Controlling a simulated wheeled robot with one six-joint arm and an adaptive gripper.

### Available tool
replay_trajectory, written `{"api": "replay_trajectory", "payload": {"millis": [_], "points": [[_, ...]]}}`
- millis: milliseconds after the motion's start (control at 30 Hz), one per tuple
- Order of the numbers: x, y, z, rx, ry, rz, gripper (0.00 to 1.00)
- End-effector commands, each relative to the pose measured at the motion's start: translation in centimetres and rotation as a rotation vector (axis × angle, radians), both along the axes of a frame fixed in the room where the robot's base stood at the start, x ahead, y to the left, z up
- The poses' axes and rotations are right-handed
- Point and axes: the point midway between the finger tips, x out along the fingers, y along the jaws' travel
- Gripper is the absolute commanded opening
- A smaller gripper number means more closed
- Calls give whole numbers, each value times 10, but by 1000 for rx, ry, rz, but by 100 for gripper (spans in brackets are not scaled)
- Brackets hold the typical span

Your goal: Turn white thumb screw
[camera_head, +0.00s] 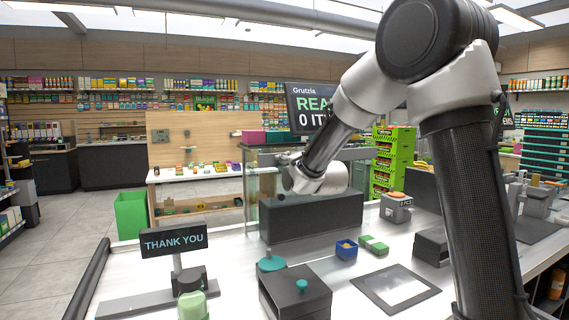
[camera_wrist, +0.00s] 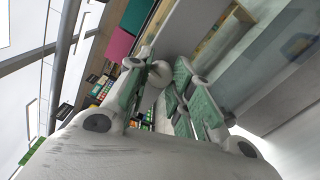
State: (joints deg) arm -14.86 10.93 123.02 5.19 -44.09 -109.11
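I cannot make out a white thumb screw for certain in either view. A pale green-white knob-like piece (camera_head: 193,306) is at the bottom of the head view, in front of the "THANK YOU" sign (camera_head: 174,241). A teal knob (camera_head: 302,286) sits on a dark box (camera_head: 294,299) at the front of the counter. My gripper (camera_head: 284,174) is raised above the counter, near the long dark block (camera_head: 312,217). In the wrist view its grey-and-green fingers (camera_wrist: 165,88) stand apart with nothing seen between them.
The white counter (camera_head: 235,262) also holds a teal disc-shaped piece (camera_head: 271,263), a small blue box (camera_head: 346,249), green blocks (camera_head: 373,245), a framed pad (camera_head: 396,288) and a small scale (camera_head: 396,208). A glass case stands behind the dark block. A green bin (camera_head: 131,215) is on the floor at left.

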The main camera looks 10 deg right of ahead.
Motion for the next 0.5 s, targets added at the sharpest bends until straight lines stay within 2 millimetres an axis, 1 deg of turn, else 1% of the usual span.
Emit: {"api": "replay_trajectory", "payload": {"millis": [67,133,333,500], "points": [[0,0,-1,5,2,0,6],[0,0,-1,51,11,0,6],[0,0,-1,269,54,0,6],[0,0,-1,294,60,0,6]]}}
